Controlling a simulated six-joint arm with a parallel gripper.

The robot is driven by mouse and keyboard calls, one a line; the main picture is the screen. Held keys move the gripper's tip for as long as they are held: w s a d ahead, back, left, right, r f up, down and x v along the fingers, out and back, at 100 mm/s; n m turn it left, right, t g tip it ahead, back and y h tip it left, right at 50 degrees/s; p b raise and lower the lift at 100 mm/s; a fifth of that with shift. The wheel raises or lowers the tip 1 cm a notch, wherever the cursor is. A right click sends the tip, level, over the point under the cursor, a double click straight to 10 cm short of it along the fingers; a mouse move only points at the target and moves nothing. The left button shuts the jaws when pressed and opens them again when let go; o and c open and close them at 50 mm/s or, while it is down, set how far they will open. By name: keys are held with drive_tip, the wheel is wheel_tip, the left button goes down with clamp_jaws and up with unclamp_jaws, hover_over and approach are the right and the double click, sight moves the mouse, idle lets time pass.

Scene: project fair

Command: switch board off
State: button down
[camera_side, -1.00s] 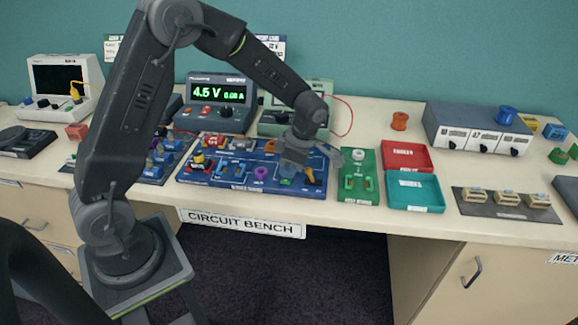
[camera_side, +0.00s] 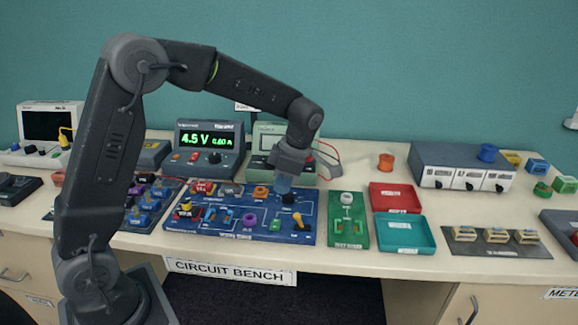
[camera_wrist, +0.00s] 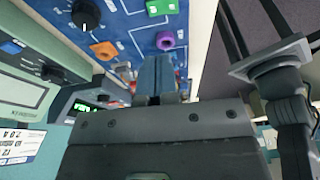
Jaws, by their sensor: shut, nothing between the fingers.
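The blue circuit board (camera_side: 215,230) lies flat on the bench. A switch with a yellow-orange lever (camera_side: 298,222) stands near its right end. My gripper (camera_side: 284,187) is shut and empty, pointing down over the right part of the board, behind the lever and close to a black knob (camera_side: 289,198). Contact with the board cannot be told. In the wrist view the closed fingers (camera_wrist: 156,74) show against the board (camera_wrist: 125,22), with a black knob (camera_wrist: 86,14) and a purple ring (camera_wrist: 166,40) nearby. The yellow-orange lever is not clearly seen there.
The power supply (camera_side: 209,148) behind reads 4.5 V; its current digits are small. A green board (camera_side: 348,234), a red tray (camera_side: 394,197) and a teal tray (camera_side: 404,233) stand to the right. A meter with wires (camera_side: 270,142) stands behind my gripper.

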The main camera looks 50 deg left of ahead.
drive_tip(key=shift+w+a+v, duration=0.15)
drive_tip(key=shift+v, duration=1.1)
drive_tip(key=shift+w+a+v, duration=0.15)
drive_tip(key=shift+v, duration=1.1)
drive_tip(key=s+d+r+m+t+h, duration=0.1)
drive_tip(key=s+d+r+m+t, duration=0.15)
drive_tip(key=s+m, duration=0.4)
drive_tip(key=s+d+r+m+t, duration=0.1)
drive_tip(key=s+r+m+t, duration=0.1)
drive_tip(key=s+r+m, duration=0.4)
drive_tip(key=s+d+f+m+t, duration=0.1)
drive_tip(key=s+m+t, duration=0.1)
drive_tip(key=s+m, duration=0.2)
drive_tip(key=s+d+f+m+t+h, duration=0.1)
drive_tip(key=s+m, duration=0.4)
drive_tip(key=m, duration=0.5)
drive_tip(key=shift+s+d+f+t, duration=0.3)
drive_tip(key=shift+d+f+t, duration=0.05)
drive_tip(key=shift+f, duration=0.4)
